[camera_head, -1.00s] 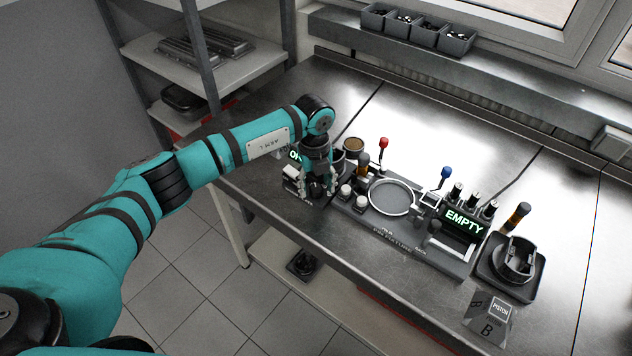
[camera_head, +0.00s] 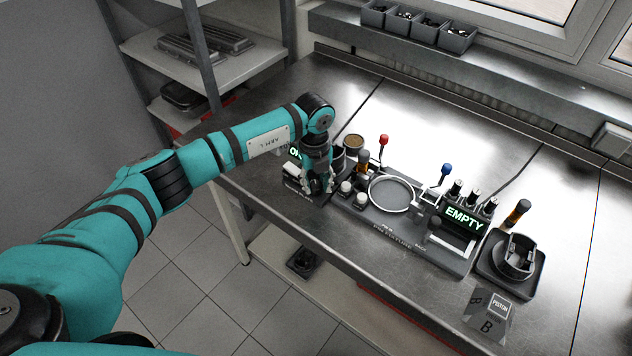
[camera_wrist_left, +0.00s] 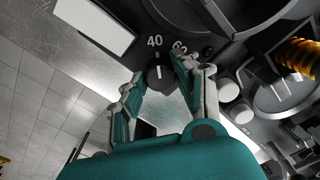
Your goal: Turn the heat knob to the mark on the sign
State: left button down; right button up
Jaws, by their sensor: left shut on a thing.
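The heat knob (camera_wrist_left: 160,76) is a small dark dial with a white pointer line, seen in the left wrist view. Its pointer line stands close to the number 40, and another number, partly covered, lies to its right. My left gripper (camera_wrist_left: 159,71) is shut on the knob, one finger on each side. In the head view the left gripper (camera_head: 318,186) is at the left end of the bench fixture and hides the knob. A blank white plate (camera_wrist_left: 95,24) stands beside the knob. I can read no mark on it. My right gripper is not in view.
A green-lit display (camera_head: 295,153) is partly covered by my arm. To the right are two pale buttons (camera_head: 353,193), a round ring (camera_head: 390,193), red and blue levers, an EMPTY display (camera_head: 464,220) and a piston stand (camera_head: 515,258).

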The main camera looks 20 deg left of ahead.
pick_arm(q)
jog(key=m+b, duration=0.3)
jog(key=b, duration=0.1)
jog(key=shift+w+f+m, duration=0.1)
jog(key=shift+f+m, duration=0.1)
jog(key=shift+m, duration=0.2)
jog(key=m+b, duration=0.5)
jog(key=m, duration=0.1)
jog(key=m+b, duration=0.3)
jog(key=m, duration=0.1)
jog(key=shift+r+m+b, duration=0.1)
jog(key=shift+m+b, duration=0.25)
jog(key=shift+m, duration=0.05)
jog(key=m+b, duration=0.1)
jog(key=m, duration=0.2)
jog(key=shift+b, duration=0.4)
jog(key=shift+r+m+b, duration=0.15)
jog(key=shift+m+b, duration=0.25)
jog(key=shift+m, duration=0.6)
jog(key=c, duration=1)
grip_release()
jog(key=shift+o, duration=0.2)
